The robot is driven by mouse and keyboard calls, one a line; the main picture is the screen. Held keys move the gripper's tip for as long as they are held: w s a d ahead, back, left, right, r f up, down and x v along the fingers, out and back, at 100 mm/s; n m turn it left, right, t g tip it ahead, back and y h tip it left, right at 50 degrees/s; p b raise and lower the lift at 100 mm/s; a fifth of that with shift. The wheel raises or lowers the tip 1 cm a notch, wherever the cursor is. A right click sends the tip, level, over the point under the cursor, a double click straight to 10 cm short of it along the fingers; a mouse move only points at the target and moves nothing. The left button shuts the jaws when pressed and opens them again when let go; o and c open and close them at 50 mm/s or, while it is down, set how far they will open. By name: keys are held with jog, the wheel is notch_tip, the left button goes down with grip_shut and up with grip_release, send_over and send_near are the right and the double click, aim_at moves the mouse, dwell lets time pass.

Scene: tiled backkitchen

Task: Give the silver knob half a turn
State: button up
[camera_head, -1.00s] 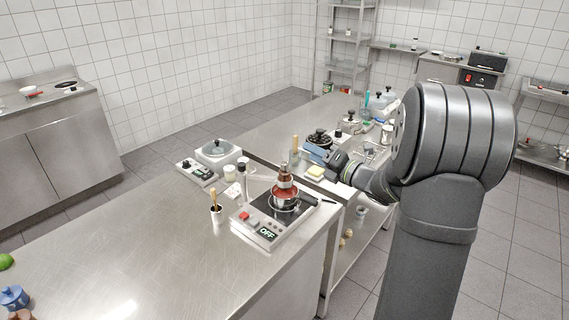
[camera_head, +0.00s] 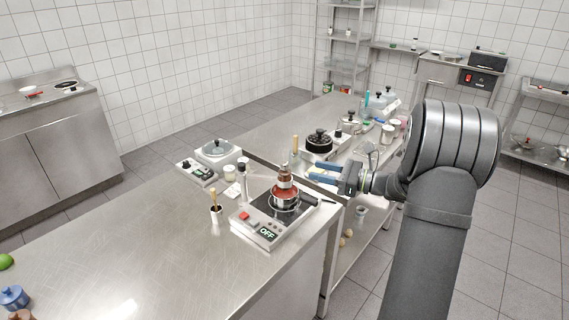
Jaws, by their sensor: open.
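My gripper (camera_head: 322,172) is at the right end of the near counter, with its blue fingers pointing left. The fingers are open, with nothing seen between them. It is above and to the right of the hotplate (camera_head: 250,227), which has a red control and a display reading OFF. No silver knob can be made out for certain at this size. A second appliance (camera_head: 197,172) with dark controls stands further back left and carries a lidded pan (camera_head: 216,150).
A white cup with a brush (camera_head: 216,214) and small jars (camera_head: 230,172) stand to the left. A black pot (camera_head: 319,143) is behind my gripper.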

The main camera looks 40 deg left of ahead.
aim_at(284, 162)
jog(key=x, duration=1.1)
jog(key=shift+a, duration=0.1)
grip_shut()
jog(key=shift+s+m+t, duration=0.1)
jog(key=shift+m+t, duration=0.3)
jog(key=shift+t, duration=0.2)
jog(key=m+t, duration=0.2)
jog(key=t, duration=0.1)
jog(key=m+t, duration=0.1)
jog(key=t, duration=0.2)
jog(key=shift+m+y, duration=0.4)
jog(key=shift+m+t+h, duration=0.45)
jog(key=shift+m+t, duration=0.6)
jog(key=shift+t, duration=0.5)
jog(key=shift+m+t+h, duration=0.45)
jog(key=shift+m+t, duration=0.6)
jog(key=shift+t, duration=0.5)
jog(key=shift+m+t, duration=0.3)
jog(key=shift+t, duration=0.2)
